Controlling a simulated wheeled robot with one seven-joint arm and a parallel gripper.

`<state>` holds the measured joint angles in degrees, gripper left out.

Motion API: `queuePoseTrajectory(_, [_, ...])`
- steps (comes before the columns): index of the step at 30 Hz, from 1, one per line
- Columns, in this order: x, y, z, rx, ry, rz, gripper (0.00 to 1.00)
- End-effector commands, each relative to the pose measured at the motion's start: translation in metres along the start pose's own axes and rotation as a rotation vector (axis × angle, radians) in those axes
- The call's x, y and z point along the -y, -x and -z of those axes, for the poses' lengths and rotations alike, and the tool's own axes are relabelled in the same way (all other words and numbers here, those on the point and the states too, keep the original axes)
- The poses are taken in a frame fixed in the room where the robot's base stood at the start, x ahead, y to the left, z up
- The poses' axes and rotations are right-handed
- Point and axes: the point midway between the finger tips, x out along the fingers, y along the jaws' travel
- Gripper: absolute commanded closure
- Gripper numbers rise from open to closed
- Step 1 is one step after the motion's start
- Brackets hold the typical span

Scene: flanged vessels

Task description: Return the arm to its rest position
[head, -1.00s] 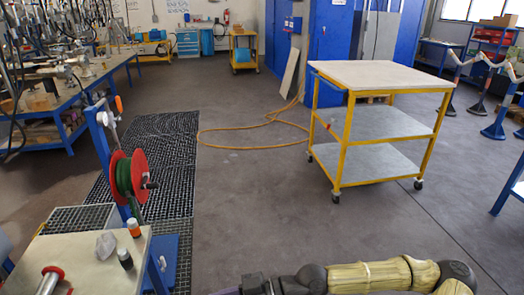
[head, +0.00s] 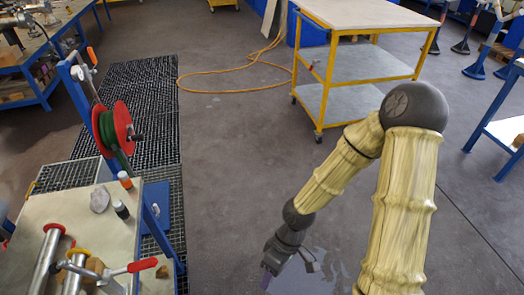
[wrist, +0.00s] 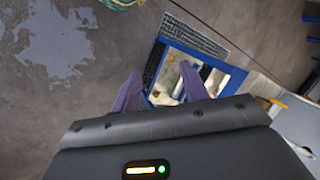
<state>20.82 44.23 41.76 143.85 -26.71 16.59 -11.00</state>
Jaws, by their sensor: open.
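My arm (head: 405,210) stands bent on the right of the head view, with its dark elbow joint raised high. The forearm slopes down and left to my gripper (head: 267,280), which hangs over bare floor near the bottom edge. In the wrist view my gripper (wrist: 162,88) shows two purple fingers spread apart with nothing held between them. Beyond the fingers, well apart from them, is a blue-framed bench (wrist: 222,84) with small items on it. The fingertips are small and partly cut off in the head view.
A bench (head: 35,220) at left bears metal flanged parts (head: 48,262), a red-handled valve (head: 115,270) and small bottles. A red hose reel (head: 110,125) stands behind it. A yellow trolley (head: 375,65) stands behind the arm. A yellow hose (head: 220,90) lies on the floor. Floor around the gripper is clear.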

Motion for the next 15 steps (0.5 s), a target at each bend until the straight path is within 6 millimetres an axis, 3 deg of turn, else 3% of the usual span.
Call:
queuePoseTrajectory(6, [-0.026,0.055,-0.020,0.019,-0.230,-0.198,0.55])
queuePoseTrajectory(15, [-0.041,0.143,-0.039,-0.106,-0.549,-0.415,0.55])
